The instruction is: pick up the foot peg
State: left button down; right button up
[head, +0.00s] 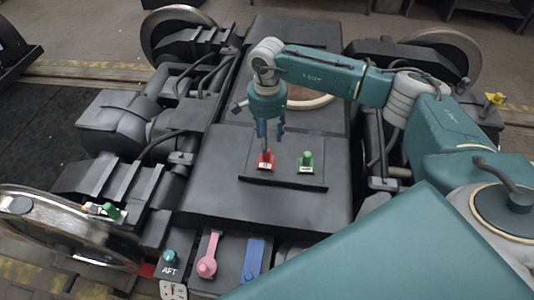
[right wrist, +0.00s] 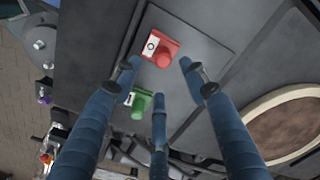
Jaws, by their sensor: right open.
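My right gripper (head: 268,130) reaches down over the dark bogie deck (head: 230,200), its blue fingers spread and empty. A red block with a round knob and a white label (head: 265,160) sits on a low dark plate just below the fingertips. A similar green piece (head: 306,161) stands to its right on the same plate. In the right wrist view, the red piece (right wrist: 158,47) lies beyond the open fingers (right wrist: 160,85), and the green piece (right wrist: 139,104) shows between the left and middle fingers. I cannot tell which piece is called the foot peg. My left gripper is not in view.
A pink lever (head: 209,256), a blue lever (head: 252,260) and a teal knob (head: 169,257) marked AFT are at the front edge. Another green piece (head: 110,211) is by the left wheel (head: 60,235). Cables and frames flank the deck; its front left is clear.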

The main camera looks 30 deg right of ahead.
aim_at(266, 158)
notch_tip(266, 158, down, 2)
jog(key=shift+f, duration=0.35)
jog(key=f, duration=0.2)
jog(key=f+p, duration=0.1)
jog(key=f, duration=0.1)
jog(key=shift+w+a+f+p, duration=0.15)
jog(key=shift+w+p, duration=0.05)
jog(key=shift+p, duration=0.1)
jog(key=shift+f, duration=0.25)
jog(key=shift+c, duration=1)
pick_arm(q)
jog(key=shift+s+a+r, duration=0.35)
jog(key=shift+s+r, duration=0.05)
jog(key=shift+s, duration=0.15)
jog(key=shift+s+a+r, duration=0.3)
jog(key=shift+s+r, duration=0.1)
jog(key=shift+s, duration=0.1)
pick_arm(e)
grip_shut()
